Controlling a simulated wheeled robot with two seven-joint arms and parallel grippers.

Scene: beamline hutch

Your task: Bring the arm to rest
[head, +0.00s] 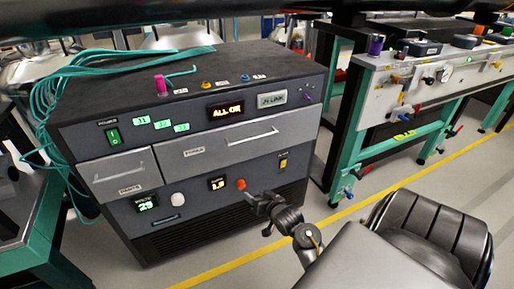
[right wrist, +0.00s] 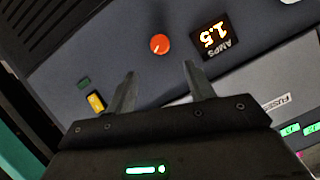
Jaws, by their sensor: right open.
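My right gripper (head: 262,203) reaches up from the lower right to the front of a dark control cabinet (head: 170,240). It is just below and right of an orange-red knob (head: 241,184). In the right wrist view the two fingers (right wrist: 158,88) are apart with nothing between them. The knob (right wrist: 159,44) lies beyond the fingertips, with a gap showing between. Beside it is the amps display (right wrist: 210,37), which reads 1.5 in the right wrist view. My left gripper is not in either view.
The cabinet has drawers with bar handles (head: 232,143), a green power switch (head: 113,136) and a yellow switch (head: 283,162). Teal cables (head: 75,85) hang over its left side. A teal-framed bench (head: 400,120) stands at the right. Floor with a yellow line (head: 450,160) is clear between.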

